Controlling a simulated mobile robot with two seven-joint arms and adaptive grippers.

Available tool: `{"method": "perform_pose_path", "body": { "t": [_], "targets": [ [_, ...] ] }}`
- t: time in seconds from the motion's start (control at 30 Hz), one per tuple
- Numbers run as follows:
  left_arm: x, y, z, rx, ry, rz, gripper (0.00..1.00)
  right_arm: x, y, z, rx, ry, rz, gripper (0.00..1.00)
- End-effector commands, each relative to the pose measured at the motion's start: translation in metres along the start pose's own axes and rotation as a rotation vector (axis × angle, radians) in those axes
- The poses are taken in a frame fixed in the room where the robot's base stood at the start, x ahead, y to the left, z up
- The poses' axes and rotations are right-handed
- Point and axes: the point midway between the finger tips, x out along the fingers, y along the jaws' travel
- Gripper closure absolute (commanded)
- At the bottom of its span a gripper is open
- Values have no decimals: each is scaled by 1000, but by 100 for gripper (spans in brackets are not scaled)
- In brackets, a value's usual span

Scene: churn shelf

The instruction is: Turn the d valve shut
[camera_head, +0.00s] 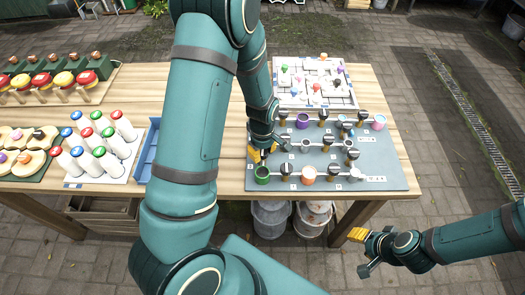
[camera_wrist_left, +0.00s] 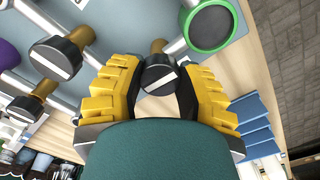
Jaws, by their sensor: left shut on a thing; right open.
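The grey valve board (camera_head: 395,180) lies on the wooden table and carries several black-capped valves on brass stems, joined by pipes. The small labels are too small to read, so I cannot tell which valve is d. My left gripper (camera_head: 261,152) is at the board's left side, above the green-rimmed cup. In the left wrist view its yellow fingers (camera_wrist_left: 158,85) are shut around a black valve knob (camera_wrist_left: 161,76) with a white stripe, which lies aslant. My right gripper (camera_head: 360,248) is open and empty, off the table's front right edge.
The green-rimmed cup (camera_wrist_left: 207,25) is close by the gripped knob. Other knobs (camera_wrist_left: 62,55) stand near it. A white maze board (camera_head: 350,98) lies behind the valve board. A blue tray (camera_head: 147,155), white bottles (camera_head: 122,124) and colored-top items are to the left.

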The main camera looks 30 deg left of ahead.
Motion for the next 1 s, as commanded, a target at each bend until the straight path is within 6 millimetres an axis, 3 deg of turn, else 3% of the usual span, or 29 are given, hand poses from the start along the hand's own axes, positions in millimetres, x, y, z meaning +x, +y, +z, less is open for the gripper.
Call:
{"method": "perform_pose_path", "body": {
  "t": [1.0],
  "targets": [
    [1, 0, 0, 905, -1, 0, 100, 24, 8, 3, 0, 0, 5, 53]
  ]
}}
